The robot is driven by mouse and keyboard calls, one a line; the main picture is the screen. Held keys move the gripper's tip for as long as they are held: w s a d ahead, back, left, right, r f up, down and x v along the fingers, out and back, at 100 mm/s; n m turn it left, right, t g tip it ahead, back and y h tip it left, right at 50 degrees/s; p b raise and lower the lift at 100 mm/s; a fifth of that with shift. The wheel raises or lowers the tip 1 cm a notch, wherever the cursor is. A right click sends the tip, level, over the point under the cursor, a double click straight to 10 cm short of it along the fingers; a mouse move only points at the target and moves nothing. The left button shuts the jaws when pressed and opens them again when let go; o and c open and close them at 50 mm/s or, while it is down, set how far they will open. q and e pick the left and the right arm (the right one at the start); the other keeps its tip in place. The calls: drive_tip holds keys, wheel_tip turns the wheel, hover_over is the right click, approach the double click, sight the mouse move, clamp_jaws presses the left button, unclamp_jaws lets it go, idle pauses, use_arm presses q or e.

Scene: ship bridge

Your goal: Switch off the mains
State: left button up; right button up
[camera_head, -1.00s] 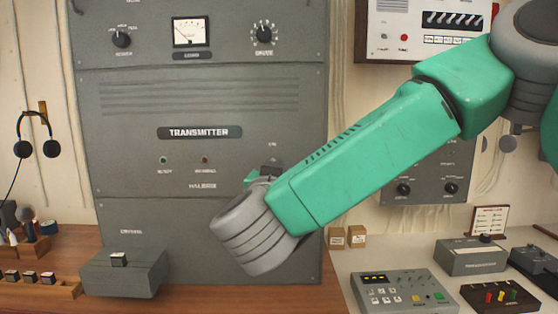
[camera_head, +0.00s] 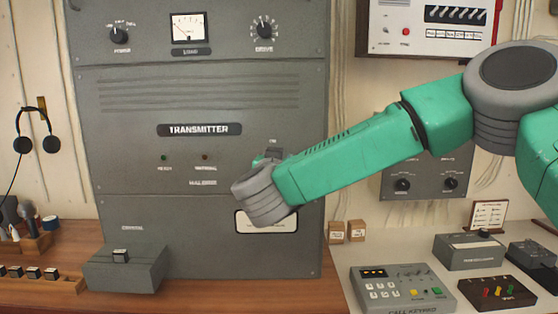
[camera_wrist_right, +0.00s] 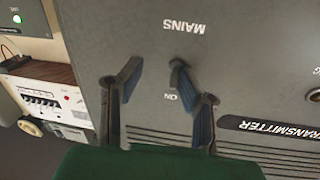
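The grey transmitter cabinet (camera_head: 120,180) fills the left and middle of the head view. In the right wrist view, which is upside down, the cabinet face carries a "MAINS" label (camera_wrist_right: 183,27) and an "ON" label (camera_wrist_right: 170,97). My right gripper (camera_wrist_right: 157,65) is open, with its two dark, blue-padded fingers apart in front of the panel between these labels. I cannot clearly tell the mains switch handle from the right-hand finger. In the head view my right wrist hides most of the gripper and the switch area. My left gripper is not in view.
A grey box (camera_head: 124,268) stands on the wooden desk before the cabinet. A call keypad (camera_head: 402,290) and other small units lie on the right-hand desk. Headphones (camera_head: 37,143) hang at left. A white panel (camera_head: 430,28) is on the wall above my right arm.

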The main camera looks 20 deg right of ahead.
drive_tip(key=shift+a, duration=1)
clamp_jaws()
use_arm(q)
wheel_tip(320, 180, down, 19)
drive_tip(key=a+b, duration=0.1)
drive_tip(key=b, duration=1.7)
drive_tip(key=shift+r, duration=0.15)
use_arm(e)
drive_tip(key=f+t+h, duration=0.1)
drive_tip(key=t+h, duration=0.1)
drive_tip(key=f+m+t+h, duration=0.1)
drive_tip(key=t, duration=0.2)
drive_tip(key=f+m+t+h, duration=0.1)
drive_tip(key=t+h, duration=0.1)
drive_tip(key=t, duration=0.1)
drive_tip(key=shift+w+d+h, duration=0.15)
drive_tip(key=shift+d+h, duration=0.05)
drive_tip(key=shift+h, duration=0.1)
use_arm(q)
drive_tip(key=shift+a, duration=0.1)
use_arm(e)
drive_tip(key=shift+r, duration=0.1)
drive_tip(key=shift+o, duration=1)
unclamp_jaws()
drive_tip(key=shift+r, duration=0.1)
